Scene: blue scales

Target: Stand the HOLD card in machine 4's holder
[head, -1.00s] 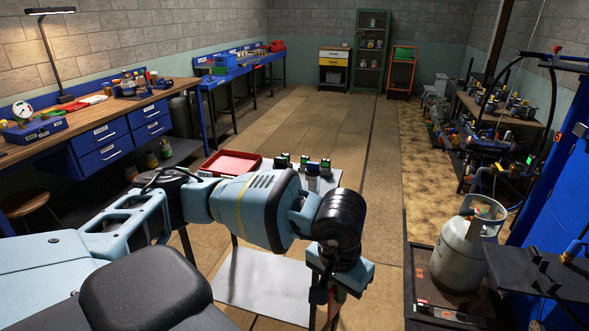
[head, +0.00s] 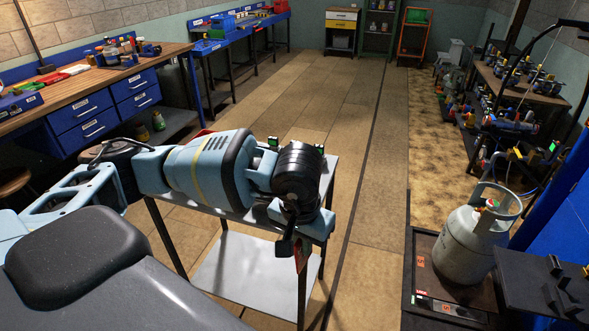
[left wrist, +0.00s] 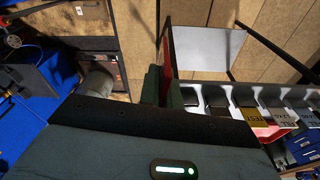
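My left gripper (head: 301,240) reaches in front of a grey metal table and points down. A thin red card (head: 301,257), seemingly the HOLD card, hangs below it; I cannot read its lettering. In the left wrist view the fingers (left wrist: 161,86) are close together on the red card (left wrist: 168,50), which shows almost edge-on. The gripper is apart from the scale at the right. I cannot pick out machine 4's holder. My right gripper is not in view.
A grey gas cylinder (head: 466,245) stands on a dark scale platform (head: 424,247) at the right. The grey table (head: 328,178) is beside my left arm. Several cards, one marked TEST (left wrist: 244,117), stand in a row in the left wrist view. Open floor (head: 370,240) lies between.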

